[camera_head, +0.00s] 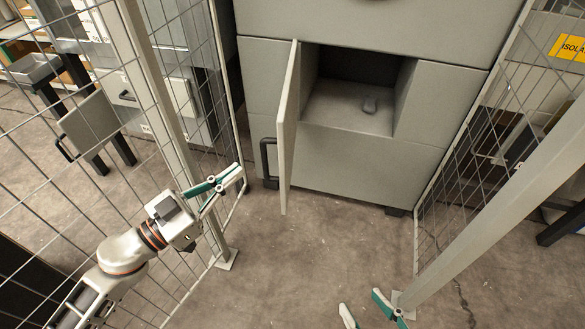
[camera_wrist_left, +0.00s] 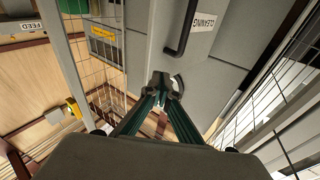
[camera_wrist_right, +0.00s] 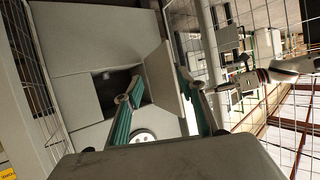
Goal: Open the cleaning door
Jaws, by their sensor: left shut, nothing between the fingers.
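The cleaning door (camera_head: 288,130) of the grey machine stands swung out to the left, seen nearly edge-on in the head view. Its black handle (camera_head: 266,160) is on the door's left face. The left wrist view shows this face with a CLEANING label (camera_wrist_left: 203,24) and the handle (camera_wrist_left: 182,30). The compartment (camera_head: 345,100) behind the door is exposed. My left gripper (camera_head: 238,172) is shut and empty, left of the door and apart from the handle. My right gripper (camera_head: 365,304) is open and empty at the bottom of the head view; the right wrist view shows its spread fingers.
A wire mesh fence (camera_head: 205,90) stands left of the machine, close to my left arm. Another fence post (camera_head: 500,200) rises on the right. The floor (camera_head: 320,235) before the machine is clear.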

